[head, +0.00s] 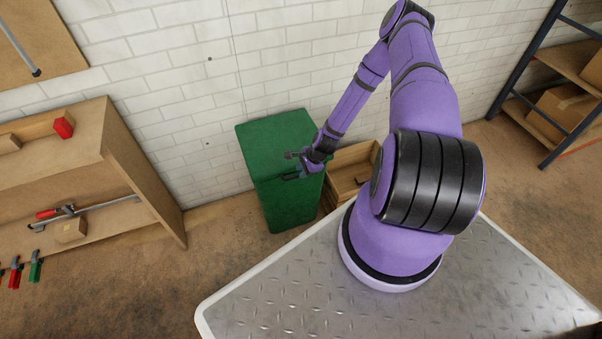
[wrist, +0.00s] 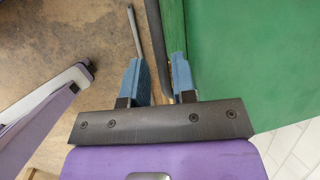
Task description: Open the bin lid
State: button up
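The green bin (head: 290,202) stands on the floor against the white brick wall, its green lid (head: 275,130) lying shut on top. The lid's green surface fills the right of the wrist view (wrist: 255,60). My gripper (head: 292,166) is at the lid's front edge. In the wrist view, its two blue fingertips (wrist: 158,78) are apart. A dark bar (wrist: 154,30), seemingly the lid's handle, runs along the green edge and down into the gap between them. I cannot tell whether either finger touches it. The wrist hides part of the lid's front edge in the head view.
An open wooden box (head: 347,168) stands right of the bin. A wooden shelf unit (head: 150,180) with clamps is at the left. A dark-framed rack (head: 520,95) with cardboard boxes is at the right. Bare floor (head: 225,225) lies left of the bin.

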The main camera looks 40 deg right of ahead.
jog(key=shift+x, duration=1)
grip_shut()
jog(key=shift+r, duration=0.1)
